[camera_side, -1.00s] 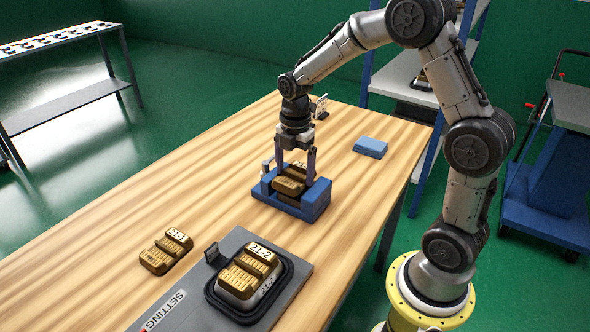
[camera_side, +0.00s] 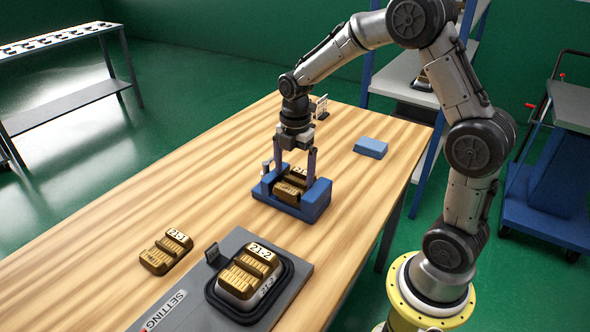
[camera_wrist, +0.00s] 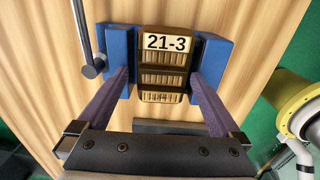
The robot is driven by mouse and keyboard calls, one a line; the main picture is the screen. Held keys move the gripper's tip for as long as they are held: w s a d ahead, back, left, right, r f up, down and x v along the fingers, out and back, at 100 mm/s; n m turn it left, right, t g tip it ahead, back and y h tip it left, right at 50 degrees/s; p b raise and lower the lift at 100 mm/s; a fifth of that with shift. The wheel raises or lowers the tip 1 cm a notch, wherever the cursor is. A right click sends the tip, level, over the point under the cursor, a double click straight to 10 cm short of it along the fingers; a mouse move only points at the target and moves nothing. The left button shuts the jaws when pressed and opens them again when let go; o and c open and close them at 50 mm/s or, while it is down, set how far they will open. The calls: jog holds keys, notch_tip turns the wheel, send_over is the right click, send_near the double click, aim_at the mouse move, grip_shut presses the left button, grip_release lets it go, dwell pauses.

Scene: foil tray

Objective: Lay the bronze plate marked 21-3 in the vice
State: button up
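The bronze plate marked 21-3 (camera_wrist: 163,60) lies flat between the jaws of the blue vice (camera_wrist: 216,62), its label readable in the wrist view. In the side view the plate (camera_side: 290,188) sits low in the vice (camera_side: 316,203). My gripper (camera_side: 296,163) is above the vice, pointing down. Its two fingers straddle the plate; in the wrist view the fingertips (camera_wrist: 159,74) stand wider than the plate, with a gap at the left. The gripper looks open. The plate's underside is hidden.
A plate marked 21-2 (camera_side: 250,266) sits in a black-rimmed tray on the grey setting board (camera_side: 200,297). A plate marked 21-1 (camera_side: 166,252) lies on the wooden table. A blue block (camera_side: 370,148) lies behind right. A grey vice handle (camera_wrist: 88,50) stands left of the vice.

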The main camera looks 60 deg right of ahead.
aim_at(295, 180)
jog(key=shift+s+f, duration=0.2)
jog(key=shift+f, duration=0.4)
jog(key=shift+s+f, duration=0.15)
jog(key=shift+f, duration=0.45)
jog(key=shift+w+r, duration=0.2)
jog(key=shift+r, duration=2.15)
jog(key=shift+r, duration=2)
jog(key=shift+a, duration=0.1)
